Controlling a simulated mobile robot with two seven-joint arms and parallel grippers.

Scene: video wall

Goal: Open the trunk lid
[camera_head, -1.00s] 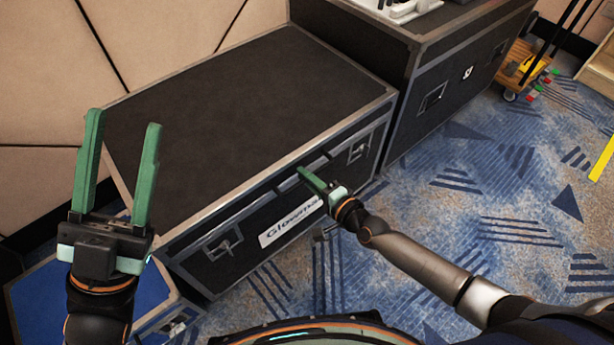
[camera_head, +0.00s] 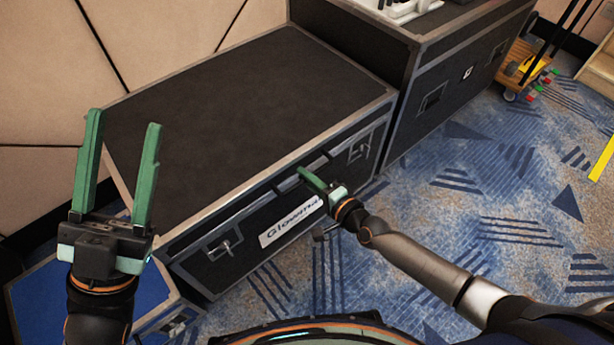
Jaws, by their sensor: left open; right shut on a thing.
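A black flight-case trunk with metal edges stands in the middle. Its flat black lid (camera_head: 240,110) looks shut. A white label (camera_head: 291,221) with dark lettering is on its front, with a latch (camera_head: 219,249) to the left and another latch (camera_head: 358,150) to the right. My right gripper (camera_head: 312,178) reaches the front of the trunk near the lid's edge, right of the middle. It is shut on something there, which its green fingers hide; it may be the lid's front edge. My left gripper (camera_head: 122,170) is open and empty, with fingers pointing up, near the trunk's left end.
A taller black case (camera_head: 440,95) stands close against the trunk's right end. A blue-topped case (camera_head: 85,290) is at the lower left. A padded beige wall (camera_head: 170,40) is behind. Patterned blue carpet (camera_head: 500,200) is open at the right.

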